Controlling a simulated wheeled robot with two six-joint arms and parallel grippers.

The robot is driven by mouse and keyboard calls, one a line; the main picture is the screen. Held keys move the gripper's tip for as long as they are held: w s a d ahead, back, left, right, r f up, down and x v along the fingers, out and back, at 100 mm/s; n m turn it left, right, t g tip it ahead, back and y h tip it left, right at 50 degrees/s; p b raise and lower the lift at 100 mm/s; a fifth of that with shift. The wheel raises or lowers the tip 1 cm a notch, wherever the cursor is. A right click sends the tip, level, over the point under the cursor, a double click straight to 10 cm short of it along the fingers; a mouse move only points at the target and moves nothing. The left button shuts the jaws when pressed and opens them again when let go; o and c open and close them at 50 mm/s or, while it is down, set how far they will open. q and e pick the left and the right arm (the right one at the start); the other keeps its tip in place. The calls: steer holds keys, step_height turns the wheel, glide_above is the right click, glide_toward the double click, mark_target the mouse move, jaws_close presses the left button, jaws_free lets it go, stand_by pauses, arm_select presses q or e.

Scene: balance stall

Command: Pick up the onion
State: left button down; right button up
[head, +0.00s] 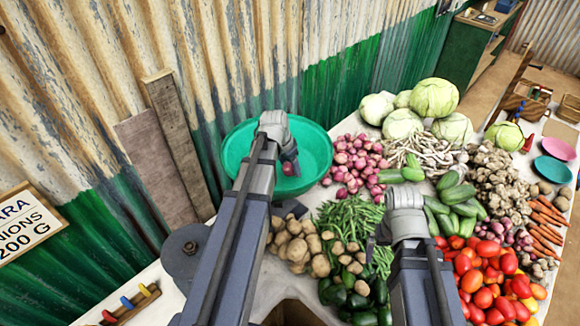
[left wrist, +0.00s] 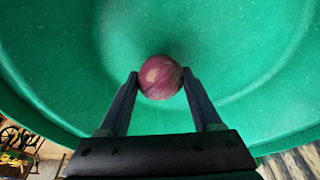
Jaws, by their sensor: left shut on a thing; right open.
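A red-purple onion (left wrist: 160,77) is between the two fingertips of my left gripper (left wrist: 160,84) in the left wrist view. The fingers touch it on both sides, so the gripper is shut on it. In the head view the onion (head: 289,168) shows just below the left gripper (head: 284,158), over the green basin (head: 318,148). The basin's green inside fills most of the left wrist view. I cannot tell whether the onion touches the basin. My right gripper (head: 405,200) is open over the vegetables, its fingertips mostly hidden.
A pile of red onions (head: 355,163) lies right of the basin. Potatoes (head: 298,245), green beans (head: 350,218), cucumbers (head: 455,200), tomatoes (head: 487,275) and cabbages (head: 433,98) crowd the table. A corrugated wall (head: 225,60) stands close behind the basin, with planks leaning on it.

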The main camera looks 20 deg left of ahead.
arm_select(q)
step_height(320, 180, up, 8)
steer(key=p, duration=0.7)
steer(key=shift+r, duration=0.15)
